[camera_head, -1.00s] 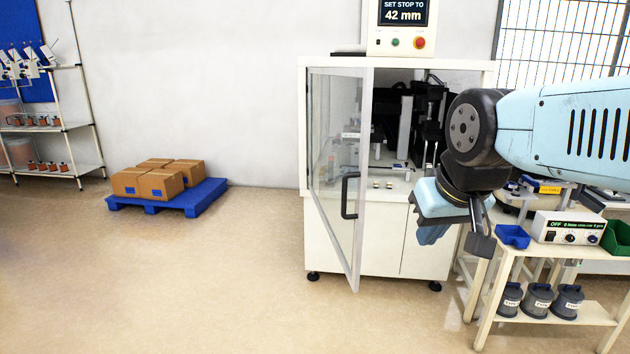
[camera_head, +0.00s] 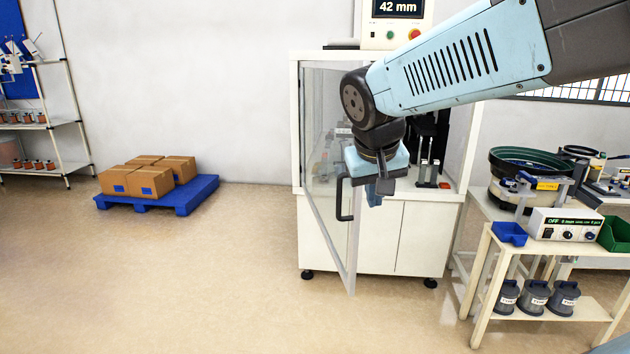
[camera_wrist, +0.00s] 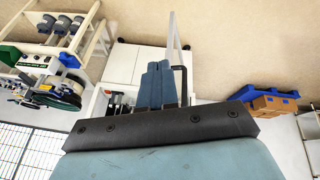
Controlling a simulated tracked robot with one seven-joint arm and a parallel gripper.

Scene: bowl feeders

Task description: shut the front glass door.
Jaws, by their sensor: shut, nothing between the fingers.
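The front glass door (camera_head: 318,150) of the white machine cabinet (camera_head: 398,238) is hinged at the left and stands open, swung out toward me. Its black handle (camera_head: 341,200) is on the free edge side. My gripper (camera_head: 374,194) is shut and empty, just right of the handle and in front of the cabinet opening; whether it touches the door cannot be told. In the wrist view my shut fingers (camera_wrist: 157,84) point toward the cabinet, with the handle (camera_wrist: 181,80) close beside them and the door's edge (camera_wrist: 172,45) beyond. My arm hides part of the opening.
A white cart (camera_head: 560,258) with a control box (camera_head: 565,225), blue bin (camera_head: 509,233) and several grey canisters stands right of the cabinet. A green bowl feeder (camera_head: 525,163) is behind it. A blue pallet with boxes (camera_head: 181,198) lies left. The floor before the door is clear.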

